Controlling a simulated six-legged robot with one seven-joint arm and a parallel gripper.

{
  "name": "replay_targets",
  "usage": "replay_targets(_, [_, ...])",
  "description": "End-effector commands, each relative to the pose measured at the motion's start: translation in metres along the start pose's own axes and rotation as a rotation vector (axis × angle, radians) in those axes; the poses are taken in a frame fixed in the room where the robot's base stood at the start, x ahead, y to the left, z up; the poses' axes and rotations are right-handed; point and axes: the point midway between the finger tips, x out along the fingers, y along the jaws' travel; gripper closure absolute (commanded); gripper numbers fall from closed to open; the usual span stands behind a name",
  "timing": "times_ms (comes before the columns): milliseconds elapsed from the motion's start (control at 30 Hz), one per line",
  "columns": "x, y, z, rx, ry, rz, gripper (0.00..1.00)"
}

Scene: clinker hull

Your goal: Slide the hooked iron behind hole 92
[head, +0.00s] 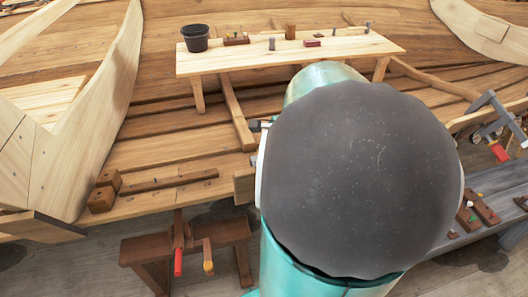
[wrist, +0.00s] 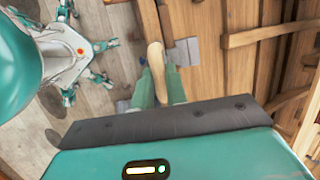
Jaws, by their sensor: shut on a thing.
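In the wrist view my gripper (wrist: 163,88) has its two green fingers shut on a rounded tan wooden handle (wrist: 155,56). The handle points away from the palm, towards the planked hull (wrist: 240,60). I cannot make out a hook on it, so I cannot tell whether it is the hooked iron. A grey flat piece (wrist: 184,52) shows just right of the handle; I cannot tell whether they are joined. In the head view my arm's large dark joint hides the gripper. No hole number is legible, so hole 92 cannot be picked out.
A light wooden bench (head: 290,55) with a black bucket (head: 194,38) and small tools stands inside the hull. A brown trestle (head: 185,243) carries red- and yellow-handled tools. A grey bench (head: 485,195) with clamps is at the right. Wooden ribs cross the hull; floor shows at lower left.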

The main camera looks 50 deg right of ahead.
Motion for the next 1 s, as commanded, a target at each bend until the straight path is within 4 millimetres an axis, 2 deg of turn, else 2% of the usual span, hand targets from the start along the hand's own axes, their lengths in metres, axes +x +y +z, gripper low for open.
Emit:
replay_targets(567, [-0.0022,-0.0001,0.0003,0.000,0.001,-0.001,1.00])
replay_targets(600, [-0.0022,-0.0002,0.0004,0.000,0.001,-0.001,0.80])
replay_targets(700, [-0.0021,-0.0002,0.0005,0.000,0.001,-0.001,0.60])
replay_targets(1000, [-0.0022,0.0004,0.0011,0.000,-0.001,0.002,0.60])
